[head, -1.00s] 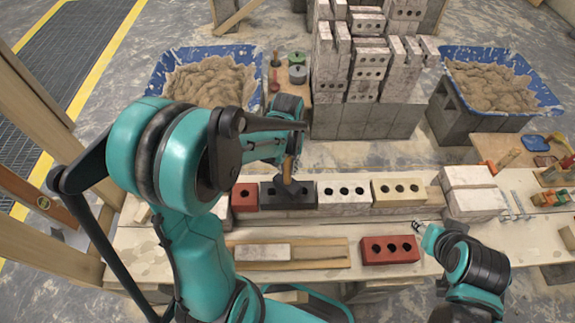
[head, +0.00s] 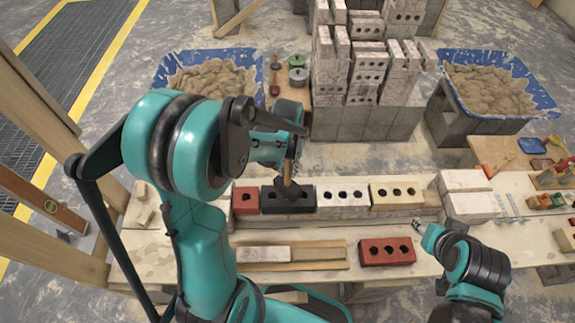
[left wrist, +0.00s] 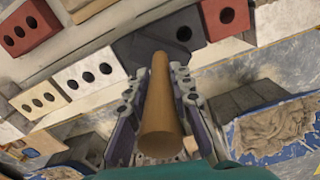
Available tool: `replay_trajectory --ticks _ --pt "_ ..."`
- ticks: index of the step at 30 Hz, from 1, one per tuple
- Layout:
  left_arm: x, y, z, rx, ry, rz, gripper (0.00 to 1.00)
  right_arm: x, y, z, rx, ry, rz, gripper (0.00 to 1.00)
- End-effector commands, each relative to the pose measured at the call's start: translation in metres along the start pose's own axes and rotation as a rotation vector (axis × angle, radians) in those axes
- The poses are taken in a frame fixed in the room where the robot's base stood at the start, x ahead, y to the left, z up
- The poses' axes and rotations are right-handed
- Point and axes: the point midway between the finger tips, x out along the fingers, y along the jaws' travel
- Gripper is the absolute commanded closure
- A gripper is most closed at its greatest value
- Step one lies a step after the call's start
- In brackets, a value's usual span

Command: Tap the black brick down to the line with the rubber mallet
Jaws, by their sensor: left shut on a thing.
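The black brick (head: 268,203) lies in the row on the wall, between a small red brick (head: 246,201) and a white brick (head: 343,196). My left gripper (head: 293,152) is shut on the mallet's wooden handle (head: 290,172), above the black brick. In the left wrist view the handle (left wrist: 160,105) runs between both fingers. The mallet's dark head (head: 291,189) is down at the black brick's top, partly covering it; I cannot tell whether they touch. My right gripper (head: 420,226) is low over the bench at right, apart from the bricks; its jaws are too small to read. I cannot make out the line clearly.
A cream brick (head: 397,195) continues the row to the right. A loose red brick (head: 387,252) and a wooden frame (head: 300,265) lie in front. Blue mortar tubs (head: 160,72) and (head: 548,98) flank a tall brick stack (head: 365,120) behind.

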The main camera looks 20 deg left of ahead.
Motion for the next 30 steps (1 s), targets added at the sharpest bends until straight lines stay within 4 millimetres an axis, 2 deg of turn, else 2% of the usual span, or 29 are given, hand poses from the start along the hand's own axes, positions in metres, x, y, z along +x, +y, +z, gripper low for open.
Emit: replay_trajectory --ticks 8,11,15,25,30 --pt "0.005 0.000 0.000 0.000 0.000 0.000 1.00 0.004 0.000 0.003 0.000 0.000 0.000 0.60" --pt "0.018 0.000 0.000 0.000 0.000 0.000 1.00 0.014 0.000 0.010 0.000 0.000 0.000 0.60" --pt "0.049 0.000 0.000 0.000 0.000 0.000 1.00 0.037 0.000 0.026 0.000 0.000 0.000 0.60" --pt "-0.006 0.000 0.000 0.000 0.000 0.000 1.00 0.000 0.000 0.000 0.000 0.000 0.000 0.60" --pt "-0.004 0.000 0.000 0.000 0.000 0.000 1.00 0.002 0.000 0.002 0.000 0.000 0.000 0.60"
